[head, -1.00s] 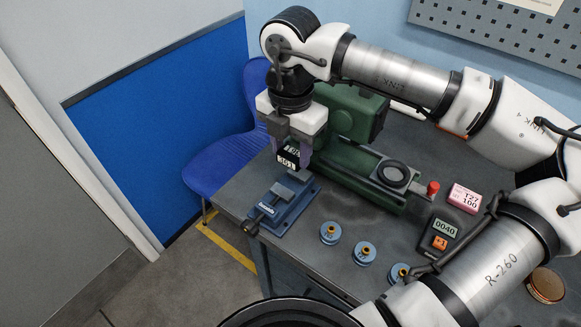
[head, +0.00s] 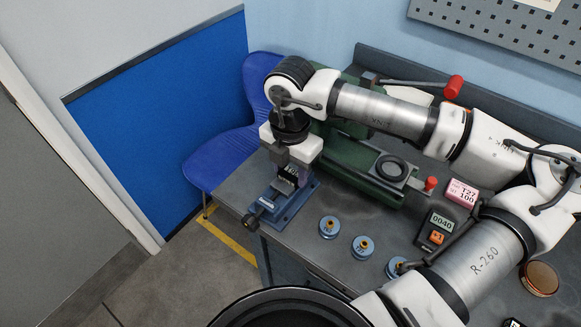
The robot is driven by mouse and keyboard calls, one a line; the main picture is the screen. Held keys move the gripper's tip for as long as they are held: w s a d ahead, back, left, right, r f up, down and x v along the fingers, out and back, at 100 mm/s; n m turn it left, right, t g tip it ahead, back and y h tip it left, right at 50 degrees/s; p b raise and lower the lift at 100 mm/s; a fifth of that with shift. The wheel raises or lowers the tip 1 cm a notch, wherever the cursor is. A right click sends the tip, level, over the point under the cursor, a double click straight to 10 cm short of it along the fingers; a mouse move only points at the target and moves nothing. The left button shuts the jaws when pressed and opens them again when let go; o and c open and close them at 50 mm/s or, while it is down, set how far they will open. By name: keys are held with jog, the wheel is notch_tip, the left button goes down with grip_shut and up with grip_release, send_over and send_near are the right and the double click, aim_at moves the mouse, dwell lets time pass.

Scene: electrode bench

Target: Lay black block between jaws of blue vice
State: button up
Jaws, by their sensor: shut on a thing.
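The blue vice (head: 287,208) stands near the left front corner of the bench, its screw handle toward the front left. My gripper (head: 288,173) points down over the vice and is shut on the black block (head: 286,174), which has pale markings. The block is low, at or just above the vice jaws. My fingers and the block hide most of the jaws, so I cannot tell whether the block touches them or sits between them.
A green machine (head: 350,165) with a red knob stands just behind the vice. Several blue discs (head: 329,227) sit to the right. A display box (head: 438,226) and a pink block (head: 462,192) lie farther right. A blue chair (head: 225,150) stands beyond the bench's left edge.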

aim_at(291, 174)
jog(key=o, duration=1.2)
jog(key=shift+r, duration=0.1)
jog(key=shift+r+p, duration=0.2)
jog(key=shift+p, duration=0.3)
notch_tip(291, 174, up, 12)
jog(key=b, duration=0.2)
jog(key=shift+f+b, duration=0.15)
jog(key=shift+b, duration=0.15)
jog(key=shift+s+f, duration=0.1)
